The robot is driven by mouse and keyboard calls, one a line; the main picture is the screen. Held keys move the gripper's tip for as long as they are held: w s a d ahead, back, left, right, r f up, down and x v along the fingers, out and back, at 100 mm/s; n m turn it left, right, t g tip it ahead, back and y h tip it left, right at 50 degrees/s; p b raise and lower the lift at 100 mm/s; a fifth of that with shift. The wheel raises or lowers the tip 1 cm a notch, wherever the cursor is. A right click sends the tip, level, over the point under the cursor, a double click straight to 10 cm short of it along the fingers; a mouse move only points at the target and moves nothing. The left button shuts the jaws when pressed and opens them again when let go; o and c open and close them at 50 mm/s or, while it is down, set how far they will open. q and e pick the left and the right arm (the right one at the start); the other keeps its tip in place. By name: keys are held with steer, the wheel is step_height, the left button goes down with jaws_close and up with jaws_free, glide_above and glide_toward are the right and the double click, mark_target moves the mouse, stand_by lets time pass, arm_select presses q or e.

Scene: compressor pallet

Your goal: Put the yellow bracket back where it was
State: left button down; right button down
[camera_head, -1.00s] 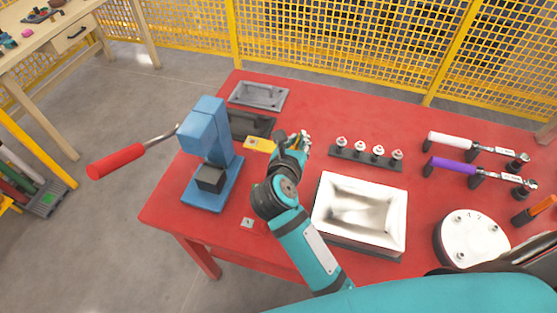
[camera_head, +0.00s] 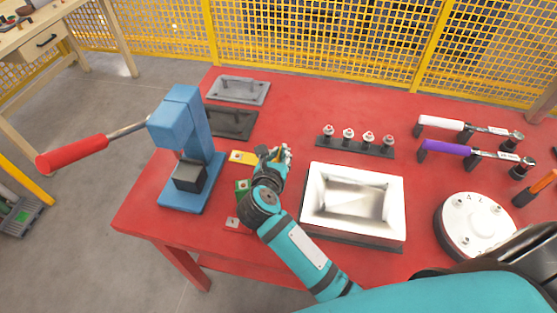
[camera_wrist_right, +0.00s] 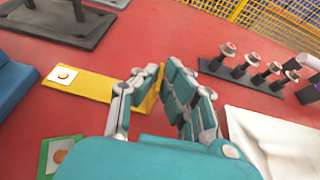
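The yellow bracket (camera_head: 241,157) lies on the red table, right of the blue press. In the right wrist view its flat arm (camera_wrist_right: 92,86) reaches left and carries a white patch with an orange spot. Its right end rises between the fingers of my right gripper (camera_wrist_right: 163,72). The fingers look apart, with red table showing between the bracket and the right finger; contact with the left finger is unclear. In the head view my right gripper (camera_head: 276,156) is at the bracket's right end and hides it. My left gripper is not in view.
A green piece (camera_head: 242,187) and a small white tag (camera_head: 232,223) lie near my right wrist. The blue press (camera_head: 187,150) stands left, grey trays (camera_head: 230,122) behind. A rack of several knobs (camera_head: 355,149) and a white bin (camera_head: 354,231) are right.

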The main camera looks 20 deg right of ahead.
steer(key=c, duration=1.9)
jaws_free()
steer(key=shift+f, duration=0.1)
steer(key=o, duration=0.4)
steer(key=v, duration=0.7)
steer(key=shift+s+a+r+b, duration=0.15)
steer(key=shift+s+r+b, duration=0.1)
steer(key=shift+b, duration=0.15)
